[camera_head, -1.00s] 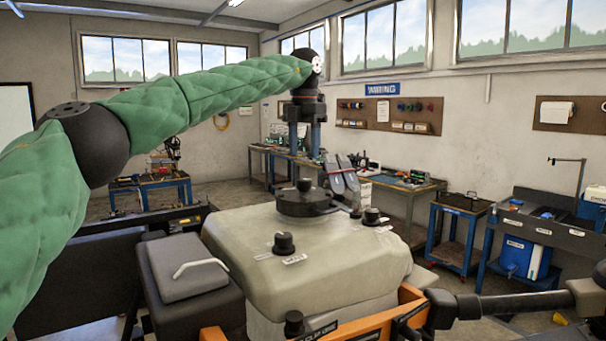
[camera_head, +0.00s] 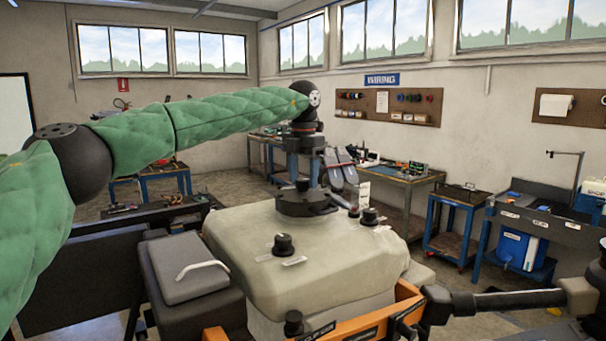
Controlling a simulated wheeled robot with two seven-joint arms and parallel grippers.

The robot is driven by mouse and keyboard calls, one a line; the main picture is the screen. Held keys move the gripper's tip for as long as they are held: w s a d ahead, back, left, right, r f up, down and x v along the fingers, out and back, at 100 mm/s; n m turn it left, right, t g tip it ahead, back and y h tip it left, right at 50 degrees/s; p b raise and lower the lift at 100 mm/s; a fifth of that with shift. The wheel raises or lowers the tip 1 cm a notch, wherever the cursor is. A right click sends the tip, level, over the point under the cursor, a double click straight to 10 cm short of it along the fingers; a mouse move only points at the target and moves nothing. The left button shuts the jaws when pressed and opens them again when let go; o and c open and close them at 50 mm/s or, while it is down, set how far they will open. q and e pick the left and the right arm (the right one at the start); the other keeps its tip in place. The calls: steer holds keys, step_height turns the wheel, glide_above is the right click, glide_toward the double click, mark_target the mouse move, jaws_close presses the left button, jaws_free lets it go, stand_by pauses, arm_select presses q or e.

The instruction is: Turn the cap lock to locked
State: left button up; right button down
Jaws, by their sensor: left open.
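The pale tank (camera_head: 345,262) of the spray drone stands in the middle of the view. A wide black round cap (camera_head: 305,203) with a small raised knob on top sits on the tank. My left gripper (camera_head: 344,180) comes in over the far side of the tank, with its grey fingers pointing down. It is open, just right of and behind the cap, and appears apart from it. Black knobs stand on the tank at the front (camera_head: 283,244) and at the right (camera_head: 369,217), with small labels too small to read. My right gripper is not in view.
A dark box with a white handle (camera_head: 202,268) is left of the tank. An orange frame (camera_head: 365,326) and a black boom (camera_head: 500,302) lie in front and to the right. Workbenches (camera_head: 400,180) and a blue cart (camera_head: 455,222) stand behind. My left arm spans the upper left.

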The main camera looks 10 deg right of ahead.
arm_select(q)
steer(key=c, duration=1)
